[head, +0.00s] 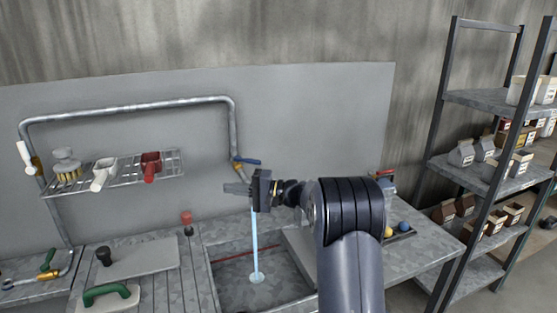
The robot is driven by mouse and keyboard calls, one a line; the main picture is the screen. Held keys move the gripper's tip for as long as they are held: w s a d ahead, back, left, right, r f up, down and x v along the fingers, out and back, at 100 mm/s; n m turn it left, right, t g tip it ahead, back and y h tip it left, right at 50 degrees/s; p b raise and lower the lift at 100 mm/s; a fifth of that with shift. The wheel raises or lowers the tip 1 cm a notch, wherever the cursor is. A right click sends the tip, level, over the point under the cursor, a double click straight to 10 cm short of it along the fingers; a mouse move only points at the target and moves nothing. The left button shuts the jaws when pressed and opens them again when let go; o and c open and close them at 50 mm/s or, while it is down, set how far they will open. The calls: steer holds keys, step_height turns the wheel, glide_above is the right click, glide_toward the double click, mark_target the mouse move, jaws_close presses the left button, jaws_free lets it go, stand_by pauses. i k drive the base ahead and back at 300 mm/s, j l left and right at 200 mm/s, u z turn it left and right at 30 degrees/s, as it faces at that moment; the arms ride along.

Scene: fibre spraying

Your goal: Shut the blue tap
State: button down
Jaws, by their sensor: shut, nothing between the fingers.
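The blue tap (247,161) is a blue lever on a brass valve at the lower end of a grey wall pipe (233,125). The lever points right. A pale blue stream of water (255,245) falls from below the valve area into the metal sink (232,285). My gripper (227,187) is shut and empty, with its fingers pointing left, just below the blue lever in the picture. It hides the spout. I cannot tell whether it touches the pipe.
A wire rack (125,175) on the left holds a brush (67,166), a white scoop (103,174) and a red scoop (151,166). A green-handled tool (110,294) lies on the counter. A shelving unit (480,98) with boxes stands at the right.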

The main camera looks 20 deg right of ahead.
mark_target(247, 161)
steer(key=i+l, duration=0.1)
steer(key=l, duration=0.25)
steer(key=i+l, duration=0.1)
steer(key=l, duration=0.2)
steer(key=i+l, duration=0.15)
steer(key=l, duration=0.2)
steer(key=i+l, duration=0.1)
steer(key=l, duration=0.25)
